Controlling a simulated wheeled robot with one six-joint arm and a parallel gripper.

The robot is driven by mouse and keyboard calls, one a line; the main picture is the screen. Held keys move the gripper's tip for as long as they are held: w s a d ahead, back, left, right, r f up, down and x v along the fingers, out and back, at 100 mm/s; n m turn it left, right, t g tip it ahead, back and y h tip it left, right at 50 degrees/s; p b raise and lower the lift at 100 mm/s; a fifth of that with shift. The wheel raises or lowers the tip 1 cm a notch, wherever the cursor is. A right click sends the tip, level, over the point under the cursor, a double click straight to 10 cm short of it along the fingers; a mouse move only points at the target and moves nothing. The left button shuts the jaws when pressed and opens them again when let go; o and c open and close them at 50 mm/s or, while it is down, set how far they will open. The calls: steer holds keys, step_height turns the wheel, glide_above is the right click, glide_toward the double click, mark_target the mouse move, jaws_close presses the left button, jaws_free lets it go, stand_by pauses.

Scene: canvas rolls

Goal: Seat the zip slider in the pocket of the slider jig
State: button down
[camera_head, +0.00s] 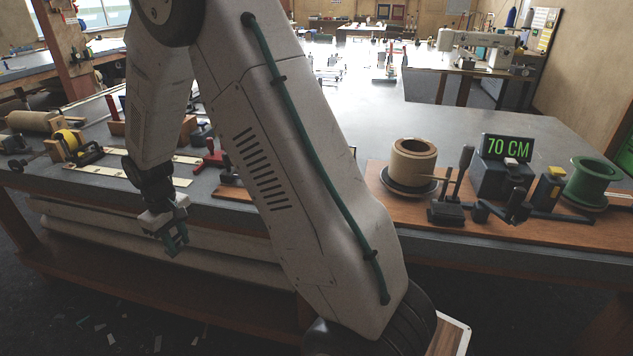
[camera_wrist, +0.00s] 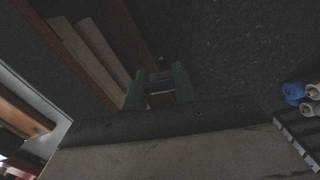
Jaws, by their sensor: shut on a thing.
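My gripper (camera_head: 175,244) hangs in front of the near edge of the workbench, at about the height of the rolls under it, clear of the tabletop. In the wrist view, its green fingers (camera_wrist: 158,78) are shut on a small dark bluish and brown thing (camera_wrist: 161,88). It is too dim to tell for certain that this is the zip slider. In the head view, the held thing cannot be made out. I cannot pick out the slider jig or its pocket for certain in either view; my arm covers part of the bench.
The workbench (camera_head: 330,100) carries a red clamp-like tool (camera_head: 212,157), pale strips (camera_head: 137,172) and a tape dispenser (camera_head: 70,142) at left. At right, a wooden board (camera_head: 404,203) bears a brown spool (camera_head: 413,160), a "70 CM" display (camera_head: 507,148) and a green spool (camera_head: 591,180). Rolls (camera_head: 225,262) lie below.

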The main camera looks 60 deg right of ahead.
steer(key=s+d+r+n+t+h, duration=0.3)
steer(key=s+d+r+n+h, duration=0.2)
steer(key=s+d+r+n, duration=1.3)
steer(key=w+d+f, duration=0.1)
steer(key=d, duration=0.3)
steer(key=w+d+f+n, duration=0.1)
steer(key=w+d+f, duration=0.1)
steer(key=d, duration=0.3)
steer(key=w+d+f+n, duration=0.1)
steer(key=d+f, duration=0.1)
steer(key=d, duration=0.3)
steer(key=shift+w+d+f, duration=0.15)
steer(key=shift+w+d, duration=0.1)
steer(key=shift+w, duration=0.05)
steer(key=shift+d+f, duration=0.1)
steer(key=shift+f, duration=0.1)
steer(key=c, duration=2.2)
jaws_free()
step_height(320, 180, down, 2)
steer(key=shift+f, duration=0.25)
steer(key=shift+s+f, duration=0.15)
steer(key=shift+f, duration=0.3)
steer(key=c, duration=1.4)
jaws_free()
steer(key=o, duration=0.3)
steer(key=shift+f, duration=0.1)
steer(key=shift+r, duration=0.4)
steer(key=v, duration=1.1)
steer(key=shift+a+r, duration=0.25)
steer(key=shift+a, duration=0.15)
